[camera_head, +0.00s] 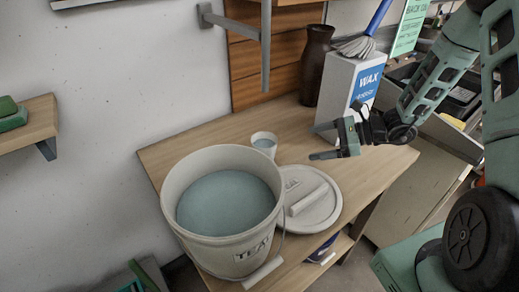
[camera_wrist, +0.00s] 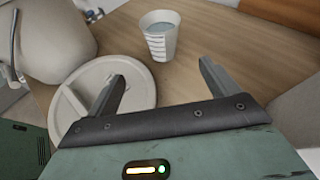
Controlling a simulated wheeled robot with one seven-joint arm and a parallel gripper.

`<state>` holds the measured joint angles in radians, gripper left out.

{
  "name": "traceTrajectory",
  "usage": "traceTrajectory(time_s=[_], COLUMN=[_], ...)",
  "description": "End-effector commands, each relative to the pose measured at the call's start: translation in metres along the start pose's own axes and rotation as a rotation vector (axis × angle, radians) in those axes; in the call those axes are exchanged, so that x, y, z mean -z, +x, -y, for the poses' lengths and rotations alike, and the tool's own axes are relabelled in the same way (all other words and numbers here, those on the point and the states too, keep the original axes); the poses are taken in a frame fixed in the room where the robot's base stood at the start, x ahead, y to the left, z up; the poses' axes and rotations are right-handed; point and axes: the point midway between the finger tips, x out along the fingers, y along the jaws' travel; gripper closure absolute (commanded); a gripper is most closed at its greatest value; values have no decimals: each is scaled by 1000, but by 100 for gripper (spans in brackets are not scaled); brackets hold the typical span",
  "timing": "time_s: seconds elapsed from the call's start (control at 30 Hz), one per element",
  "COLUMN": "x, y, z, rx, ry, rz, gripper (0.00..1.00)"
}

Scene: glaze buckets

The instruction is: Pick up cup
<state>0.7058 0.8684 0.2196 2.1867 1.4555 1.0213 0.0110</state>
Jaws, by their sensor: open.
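A small white cup (camera_head: 264,144) with bluish liquid in it stands upright on the wooden table (camera_head: 166,161), behind the big bucket and the round lid. In the wrist view the cup (camera_wrist: 160,40) shows ribbed sides and stands beyond my fingertips, about midway between them. My gripper (camera_head: 332,140) is open and empty, to the right of the cup and apart from it. In the wrist view my gripper's two fingers (camera_wrist: 162,72) are spread wide, with the lid's edge and bare table seen between them.
A large bucket (camera_head: 200,243) of bluish liquid stands at the table's front. A round white lid (camera_head: 318,213) lies right of it. A white WAX box (camera_head: 345,85) and a brown vase (camera_head: 315,68) stand at the back right. Bare table lies between cup and box.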

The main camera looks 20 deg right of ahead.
Motion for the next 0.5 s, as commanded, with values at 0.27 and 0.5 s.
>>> traceTrajectory(time_s=[0.27,0.5], x=[-2,-2], y=[47,95], z=[0,1], rx=[0,0], ry=[7,5], rz=[3,1], gripper=[13,13])
